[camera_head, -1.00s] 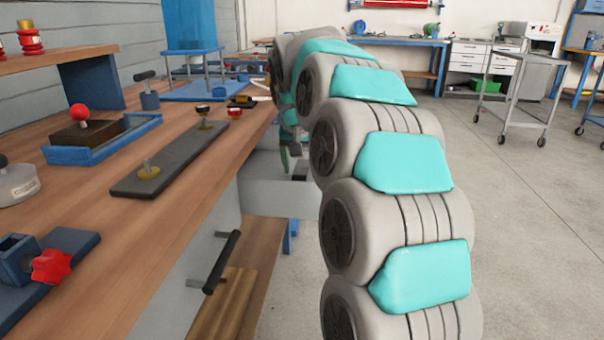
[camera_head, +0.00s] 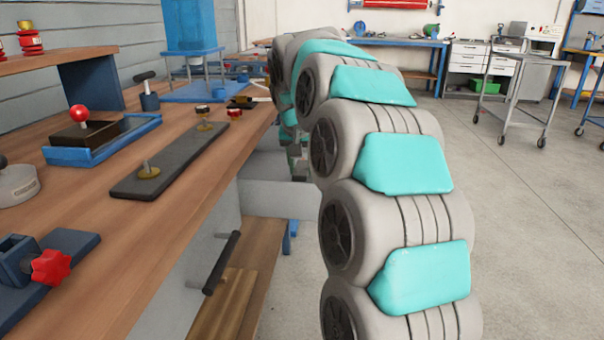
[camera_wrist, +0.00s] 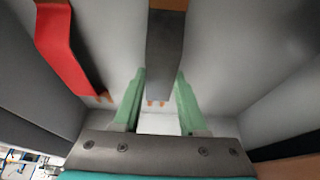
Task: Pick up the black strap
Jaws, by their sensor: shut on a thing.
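The black strap (camera_wrist: 164,60) is a dark grey-black strip with copper-coloured ends, seen in the wrist view running from the top middle down between my fingers. My gripper (camera_wrist: 160,76) has two green fingers, one on each side of the strap, shut on it. The strap's lower copper end shows between the fingertips. A red strap (camera_wrist: 62,45) with copper ends lies apart to the left. In the head view my gripper is small and mostly hidden by my arm near the open grey drawer (camera_head: 270,198); the black strap cannot be made out there.
Grey walls surround the gripper closely in the wrist view. The wooden bench (camera_head: 185,215) on the left carries a dark plate (camera_head: 180,158), a blue tray (camera_head: 100,145) and a red star knob (camera_head: 52,267). A drawer handle (camera_head: 222,262) juts out.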

